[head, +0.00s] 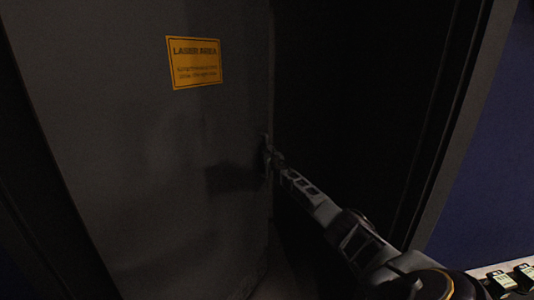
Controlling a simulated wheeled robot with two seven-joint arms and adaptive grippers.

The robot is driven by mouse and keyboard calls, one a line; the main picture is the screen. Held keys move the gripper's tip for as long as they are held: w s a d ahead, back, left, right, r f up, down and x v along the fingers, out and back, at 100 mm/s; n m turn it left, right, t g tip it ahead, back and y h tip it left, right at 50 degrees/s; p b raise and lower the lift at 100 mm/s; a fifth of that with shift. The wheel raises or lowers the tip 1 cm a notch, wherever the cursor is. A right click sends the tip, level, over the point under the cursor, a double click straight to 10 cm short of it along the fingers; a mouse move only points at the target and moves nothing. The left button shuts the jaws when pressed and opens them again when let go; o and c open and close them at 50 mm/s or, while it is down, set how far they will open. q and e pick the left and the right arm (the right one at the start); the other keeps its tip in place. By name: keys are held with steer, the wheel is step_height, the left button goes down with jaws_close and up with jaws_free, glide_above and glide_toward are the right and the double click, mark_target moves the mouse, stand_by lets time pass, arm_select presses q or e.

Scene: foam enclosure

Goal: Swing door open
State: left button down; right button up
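A dark grey door (130,150) with a yellow "LASER AREA" sign (195,62) fills the left and middle of the head view. Its right edge stands apart from the frame, with a dark gap beside it, so it looks partly open. My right gripper (267,160) comes in from the lower right, and its tip is at the door's right edge. It looks touching, but the fingers are small and dark, so I cannot tell if they are open or shut. My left gripper is not in view.
A dark opening (345,95) lies right of the door edge. The grey door frame (460,110) stands on its right, with a blue wall (500,160) beyond. Small devices (502,280) on a light surface sit at the lower right corner.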

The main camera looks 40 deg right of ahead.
steer(key=shift+o, duration=1)
steer(key=shift+r, duration=0.2)
